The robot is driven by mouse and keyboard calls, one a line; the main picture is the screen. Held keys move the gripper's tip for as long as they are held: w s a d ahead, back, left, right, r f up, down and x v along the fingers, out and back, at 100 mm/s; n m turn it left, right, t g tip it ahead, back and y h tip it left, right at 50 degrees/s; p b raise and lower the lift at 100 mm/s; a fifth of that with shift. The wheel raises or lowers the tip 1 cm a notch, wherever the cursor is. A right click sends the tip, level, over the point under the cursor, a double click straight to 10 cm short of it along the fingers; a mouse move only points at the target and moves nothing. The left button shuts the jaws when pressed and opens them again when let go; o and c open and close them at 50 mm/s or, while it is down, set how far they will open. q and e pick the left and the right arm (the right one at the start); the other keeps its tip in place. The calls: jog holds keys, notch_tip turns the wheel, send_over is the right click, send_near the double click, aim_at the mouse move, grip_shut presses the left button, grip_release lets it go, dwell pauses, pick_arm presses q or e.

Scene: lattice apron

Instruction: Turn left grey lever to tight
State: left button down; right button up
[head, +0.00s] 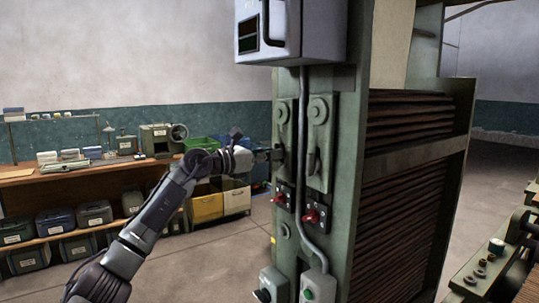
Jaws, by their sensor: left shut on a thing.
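A green machine column carries two long upright plates with round bosses at their tops. The left grey lever (282,151) shows as a small dark piece on the left plate (282,112), mostly hidden by my gripper. My left gripper (272,155) reaches it from the left and is shut on it. The right lever (313,164) is on the right plate (319,112), apart from my gripper. Whether the left lever is at tight cannot be read. My right gripper is not in view.
Two red-knobbed switches (311,216) sit below the plates. A grey conduit (303,170) runs down from a grey box (300,35) to a green-button box (317,287). A workbench (95,172) with bins stands behind at left. The floor between is clear.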

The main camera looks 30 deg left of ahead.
pick_arm(q)
jog(key=c, duration=1.2)
grip_release()
jog(key=shift+w+d, duration=0.1)
jog(key=shift+w, duration=0.05)
jog(key=shift+w+d+f, duration=0.1)
jog(key=shift+w, duration=0.05)
jog(key=shift+v, duration=6.05)
